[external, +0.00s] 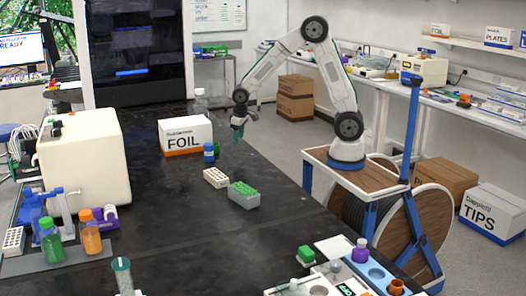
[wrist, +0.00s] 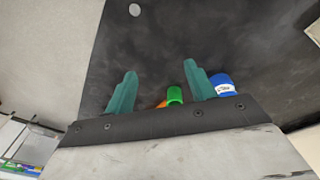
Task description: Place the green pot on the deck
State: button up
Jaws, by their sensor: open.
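My gripper (external: 238,132) is open and empty, pointing down above the far part of the black bench; its teal fingers also show in the wrist view (wrist: 157,92). A green cylinder, which looks like the green pot (wrist: 175,95), shows between the fingers, nearer the right one, with an orange thing (wrist: 161,104) beside it. A blue pot with a white label (wrist: 222,85) is just right of the right finger; it stands on the bench in the external view (external: 209,152). The deck (external: 347,268) is at the front right and bears a purple-capped pot (external: 360,250).
A FOIL box (external: 186,136) stands behind the blue pot. A white rack (external: 216,178) and a green-topped rack (external: 243,195) stand nearer. Green-capped (external: 51,240) and orange-capped (external: 90,232) bottles stand at left.

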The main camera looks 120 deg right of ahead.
aim_at(216, 148)
jog(key=shift+m+t+h, duration=0.3)
jog(key=shift+t, duration=0.1)
jog(key=d, duration=0.1)
jog(key=w+d+f, duration=0.1)
jog(key=w+d, duration=0.1)
jog(key=shift+w+d+f, duration=0.2)
jog(key=shift+w+f, duration=0.05)
jog(key=shift+f, duration=0.05)
jog(key=w+d+r+t+h, duration=0.1)
jog(key=w+d+r+t, duration=0.1)
jog(key=w, duration=0.2)
jog(key=shift+m, duration=0.4)
jog(key=x, duration=0.8)
jog(key=shift+d, duration=0.25)
jog(key=shift+r, duration=0.1)
jog(key=c, duration=1.1)
